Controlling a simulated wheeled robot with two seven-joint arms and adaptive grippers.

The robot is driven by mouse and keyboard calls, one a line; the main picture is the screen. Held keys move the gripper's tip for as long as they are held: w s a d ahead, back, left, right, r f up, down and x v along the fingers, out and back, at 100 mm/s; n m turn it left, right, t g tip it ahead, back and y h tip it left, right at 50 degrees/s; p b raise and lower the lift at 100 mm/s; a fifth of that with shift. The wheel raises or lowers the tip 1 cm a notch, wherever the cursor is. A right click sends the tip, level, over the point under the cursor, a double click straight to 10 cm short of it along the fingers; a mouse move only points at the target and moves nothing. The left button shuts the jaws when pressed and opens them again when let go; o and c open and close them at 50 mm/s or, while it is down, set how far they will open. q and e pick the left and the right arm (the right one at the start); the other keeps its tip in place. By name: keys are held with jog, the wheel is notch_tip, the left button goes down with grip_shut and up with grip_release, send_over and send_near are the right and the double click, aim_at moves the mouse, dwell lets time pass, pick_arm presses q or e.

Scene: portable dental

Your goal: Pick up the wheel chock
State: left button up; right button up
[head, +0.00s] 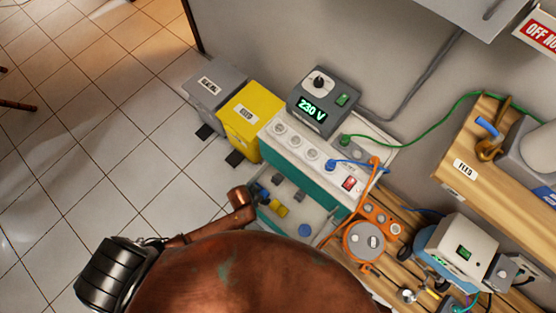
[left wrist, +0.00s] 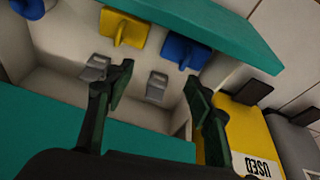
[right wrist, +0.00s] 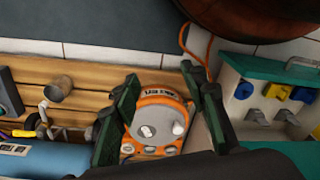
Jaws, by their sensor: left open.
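I cannot pick out a wheel chock for certain in any view. My left gripper (left wrist: 160,76) is open, its two dark fingers apart over a pale teal-edged case (left wrist: 48,84). A grey piece (left wrist: 157,87) shows between and beyond the fingers, and another grey piece (left wrist: 97,67) is left of them. A yellow piece (left wrist: 124,28) and a blue piece (left wrist: 185,51) are farther up in the case. My right gripper (right wrist: 160,78) is open and empty, with an orange-rimmed round device (right wrist: 158,122) showing beyond its fingers. Neither gripper can be made out in the head view.
A yellow bin (head: 243,125) and a grey bin (head: 213,84) stand beside the case (head: 318,217). A white socket strip (head: 294,143) and a 230 V unit (head: 324,97) are behind it. Cables cross the wooden slats at right. Tiled floor (head: 85,110) is clear at left.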

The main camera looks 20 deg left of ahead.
pick_arm(q)
jog(key=b, duration=0.3)
send_over(275, 178)
jog(key=s, duration=0.3)
notch_tip(275, 178, down, 2)
pick_arm(e)
notch_tip(275, 178, up, 4)
jog(key=a+f, duration=0.1)
jog(key=a, duration=0.2)
pick_arm(q)
jog(key=shift+w+f+m+t+b, duration=0.4)
jog(key=shift+w+f+b, duration=0.4)
jog(key=shift+w+f, duration=0.3)
jog(key=b+x, duration=0.2)
jog(key=x, duration=0.1)
jog(key=b+x, duration=0.1)
jog(key=b, duration=0.1)
jog(key=shift+s+a+f, duration=0.1)
jog(key=shift+a+f, duration=0.1)
jog(key=shift+f, duration=0.45)
jog(key=shift+r, duration=0.1)
pick_arm(e)
jog(key=w+a+f+t+y, duration=0.2)
jog(key=w+a+f+t, duration=0.3)
jog(key=w+f, duration=0.3)
jog(key=shift+w+a+f, duration=0.35)
jog(key=shift+a+f, duration=0.05)
jog(key=shift+f, duration=0.1)
pick_arm(q)
grip_shut()
